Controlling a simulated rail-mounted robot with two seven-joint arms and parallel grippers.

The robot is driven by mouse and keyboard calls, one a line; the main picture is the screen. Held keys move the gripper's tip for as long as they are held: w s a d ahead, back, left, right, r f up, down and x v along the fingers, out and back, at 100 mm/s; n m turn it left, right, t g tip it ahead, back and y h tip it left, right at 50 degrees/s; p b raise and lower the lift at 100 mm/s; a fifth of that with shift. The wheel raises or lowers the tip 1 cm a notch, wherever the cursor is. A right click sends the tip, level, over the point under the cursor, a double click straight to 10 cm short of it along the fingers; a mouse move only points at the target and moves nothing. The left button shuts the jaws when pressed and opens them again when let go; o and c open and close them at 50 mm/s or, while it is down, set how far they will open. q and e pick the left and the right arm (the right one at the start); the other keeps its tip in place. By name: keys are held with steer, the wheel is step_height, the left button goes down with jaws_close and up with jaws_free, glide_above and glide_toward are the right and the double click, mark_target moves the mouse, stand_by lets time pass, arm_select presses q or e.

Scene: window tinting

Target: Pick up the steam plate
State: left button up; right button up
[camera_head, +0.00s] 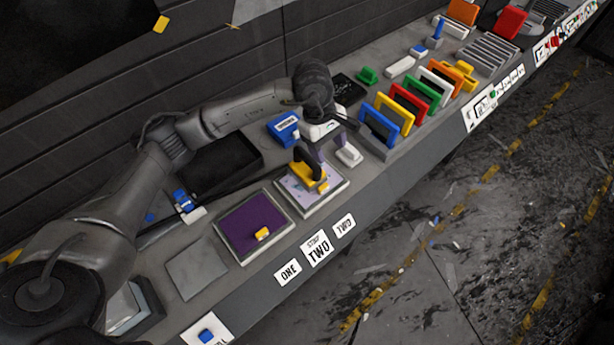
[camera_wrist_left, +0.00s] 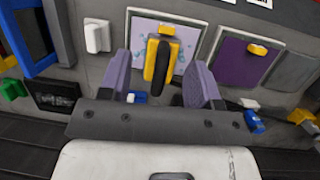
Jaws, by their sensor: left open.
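A tool with a dark arched handle and yellow parts, which I take to be the steam plate (camera_head: 308,172), stands on a lilac patterned panel (camera_head: 322,200). In the left wrist view the tool (camera_wrist_left: 158,60) shows its dark handle between my two purple-padded fingers, with gaps on both sides. My left gripper (camera_head: 326,146) is open above and around the handle; it also shows in the left wrist view (camera_wrist_left: 162,80). Contact with the handle is not visible. My right gripper is out of view.
A dark purple panel (camera_head: 240,228) with a yellow block lies to the left. A blue box (camera_head: 283,128) and a white block (camera_head: 349,155) are close to the gripper. Several coloured frames (camera_head: 408,104) stand in a rack to the right. A dark wall runs behind the bench.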

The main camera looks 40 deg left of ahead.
mark_target(307, 156)
arm_select(q)
steer(key=a+y, duration=0.3)
steer(key=a, duration=0.3)
steer(key=f, duration=0.7)
steer(key=shift+w+a+b, duration=0.2)
steer(key=shift+a+b, duration=0.1)
steer(key=shift+b, duration=0.1)
steer(key=shift+f, duration=3)
jaws_close()
